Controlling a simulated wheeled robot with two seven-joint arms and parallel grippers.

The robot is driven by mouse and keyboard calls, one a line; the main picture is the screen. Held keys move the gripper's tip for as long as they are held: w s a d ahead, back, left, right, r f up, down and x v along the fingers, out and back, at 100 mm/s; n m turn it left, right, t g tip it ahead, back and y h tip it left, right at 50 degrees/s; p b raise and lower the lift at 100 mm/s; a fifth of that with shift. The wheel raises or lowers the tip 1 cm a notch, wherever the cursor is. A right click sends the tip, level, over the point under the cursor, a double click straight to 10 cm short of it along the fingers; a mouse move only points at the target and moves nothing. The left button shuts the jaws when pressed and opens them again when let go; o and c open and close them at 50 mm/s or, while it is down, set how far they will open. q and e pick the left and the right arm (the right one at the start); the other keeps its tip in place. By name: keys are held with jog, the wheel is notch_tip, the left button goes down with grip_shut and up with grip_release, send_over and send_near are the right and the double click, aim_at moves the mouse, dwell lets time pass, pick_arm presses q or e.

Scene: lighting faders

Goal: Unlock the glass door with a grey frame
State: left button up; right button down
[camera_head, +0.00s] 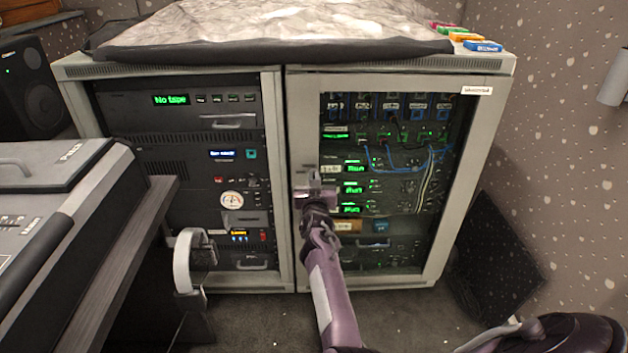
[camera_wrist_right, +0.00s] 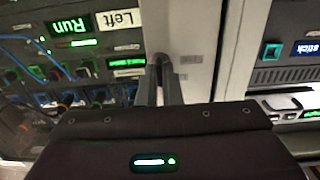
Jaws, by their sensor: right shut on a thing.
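The glass door with a grey frame (camera_head: 477,170) is the right-hand door of the rack cabinet, and it looks closed. Lit panels and blue cables show through its glass. My right gripper (camera_head: 314,184) is at the left stile of this frame, about mid-height. In the right wrist view, its two fingers (camera_wrist_right: 165,88) are shut on a small grey lock piece (camera_wrist_right: 162,64) at the frame. The fingers hide most of this piece, so I cannot tell its turn. My left gripper is not in view.
The open-faced left rack (camera_head: 190,135) stands beside the door. A console (camera_head: 60,200) is at the left, near a curved white-and-black object (camera_head: 187,262). Coloured tags (camera_head: 484,46) lie on the cabinet top. A dark panel (camera_head: 495,255) leans right of the cabinet.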

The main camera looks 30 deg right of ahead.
dwell(0.4)
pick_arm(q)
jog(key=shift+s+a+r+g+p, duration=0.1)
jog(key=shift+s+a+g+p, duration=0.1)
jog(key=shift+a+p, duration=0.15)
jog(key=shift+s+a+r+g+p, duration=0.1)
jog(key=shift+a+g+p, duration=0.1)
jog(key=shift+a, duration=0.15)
pick_arm(e)
jog(key=shift+d+f+m, duration=0.1)
jog(key=shift+m, duration=8.8)
jog(key=shift+s, duration=0.1)
jog(key=c, duration=1.6)
grip_release()
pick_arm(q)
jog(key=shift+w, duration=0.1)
